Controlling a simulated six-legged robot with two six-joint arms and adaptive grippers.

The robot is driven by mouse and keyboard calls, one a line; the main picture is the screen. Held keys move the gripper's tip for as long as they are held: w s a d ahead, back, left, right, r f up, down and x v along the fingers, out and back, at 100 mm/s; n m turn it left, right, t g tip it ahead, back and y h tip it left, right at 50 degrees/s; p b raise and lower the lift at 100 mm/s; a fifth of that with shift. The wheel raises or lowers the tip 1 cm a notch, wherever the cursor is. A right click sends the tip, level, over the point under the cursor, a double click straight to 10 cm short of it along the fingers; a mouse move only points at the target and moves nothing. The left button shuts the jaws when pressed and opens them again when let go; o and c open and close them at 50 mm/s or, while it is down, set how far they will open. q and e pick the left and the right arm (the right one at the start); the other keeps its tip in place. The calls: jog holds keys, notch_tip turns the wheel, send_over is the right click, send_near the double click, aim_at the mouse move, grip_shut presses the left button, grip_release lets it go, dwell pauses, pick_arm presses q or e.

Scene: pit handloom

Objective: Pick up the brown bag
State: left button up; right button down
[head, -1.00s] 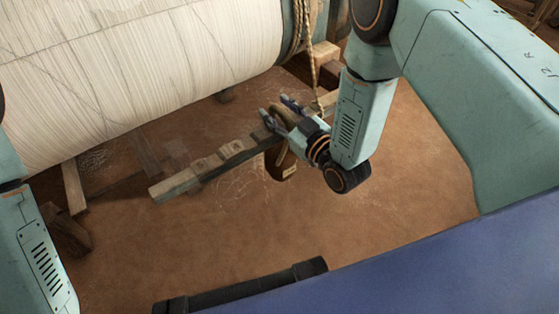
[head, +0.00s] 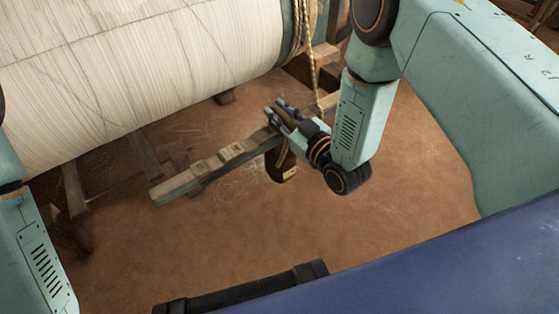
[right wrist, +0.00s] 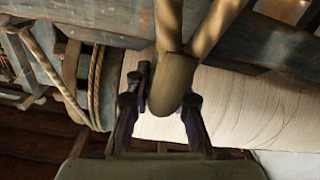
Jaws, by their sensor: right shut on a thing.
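The brown bag (head: 279,169) is small and dark in the head view, below my right gripper, with a pale tag on its lower part. It is partly hidden by the gripper and a wooden beam. My right gripper (head: 275,107) is shut on the bag's brown handle. In the right wrist view the rounded bend of the handle (right wrist: 173,85) sits between the two dark fingers of the gripper (right wrist: 163,92). Two strands run up from it and spread apart. I cannot tell whether the bag touches the floor. My left gripper is out of view.
A wooden beam (head: 205,175) with blocks on it runs beside the bag. The loom's large roller of white threads (head: 140,60) fills the upper left. A rope (head: 309,50) hangs close behind the gripper. The brown floor (head: 220,235) in front is clear.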

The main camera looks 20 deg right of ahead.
jog(key=shift+w+r, duration=0.1)
jog(key=shift+r, duration=0.05)
jog(key=shift+r+p, duration=1.1)
jog(key=shift+r, duration=0.8)
jog(key=shift+s+d+f, duration=0.2)
jog(key=shift+s+d, duration=0.1)
jog(key=shift+s, duration=0.3)
jog(key=p+v, duration=0.5)
jog(key=v, duration=1.1)
jog(key=shift+s, duration=0.4)
